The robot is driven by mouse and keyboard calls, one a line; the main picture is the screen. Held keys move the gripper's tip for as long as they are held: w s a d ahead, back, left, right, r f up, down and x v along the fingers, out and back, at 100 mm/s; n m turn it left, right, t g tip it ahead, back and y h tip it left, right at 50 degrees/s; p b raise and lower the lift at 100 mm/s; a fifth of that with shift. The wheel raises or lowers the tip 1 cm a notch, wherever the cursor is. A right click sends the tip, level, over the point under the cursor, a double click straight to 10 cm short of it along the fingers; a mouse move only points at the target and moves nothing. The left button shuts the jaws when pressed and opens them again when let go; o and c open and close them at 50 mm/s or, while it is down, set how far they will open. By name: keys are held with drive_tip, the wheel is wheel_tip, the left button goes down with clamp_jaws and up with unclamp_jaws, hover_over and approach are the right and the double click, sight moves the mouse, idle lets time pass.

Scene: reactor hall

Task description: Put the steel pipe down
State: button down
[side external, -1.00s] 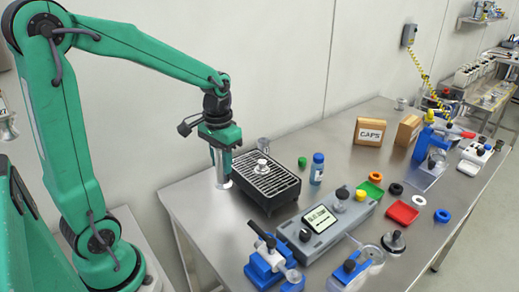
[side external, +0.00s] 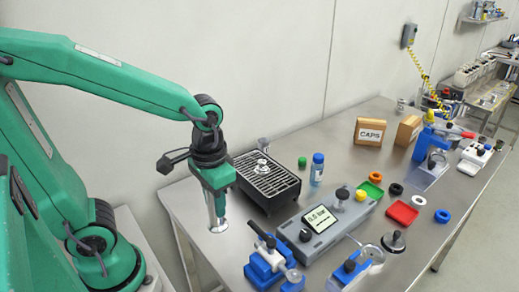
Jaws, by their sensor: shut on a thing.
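My gripper (side external: 215,192) points down at the left end of the metal table (side external: 300,255), to the left of a black grate-topped box. It is shut on the steel pipe (side external: 217,222), a shiny upright cylinder. The upper part of the pipe is hidden by my gripper. The pipe's lower end shows a wider round foot at the tabletop near the left edge; whether it touches the table I cannot tell.
The black grate box (side external: 266,182) stands close on the right with a small metal piece (side external: 262,167) on top. A grey device with a display (side external: 320,219) and a blue clamp (side external: 268,262) stand nearer the front.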

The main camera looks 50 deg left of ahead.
drive_tip(key=w+a+f, duration=0.3)
drive_tip(key=a+f, duration=0.4)
drive_tip(key=a, duration=0.4)
drive_tip(key=shift+w, duration=0.2)
drive_tip(key=shift+a+f, duration=0.1)
drive_tip(key=shift+f, duration=1.9)
drive_tip(key=shift+f, duration=0.15)
drive_tip(key=c, duration=1.1)
unclamp_jaws()
drive_tip(key=shift+r, duration=6.2)
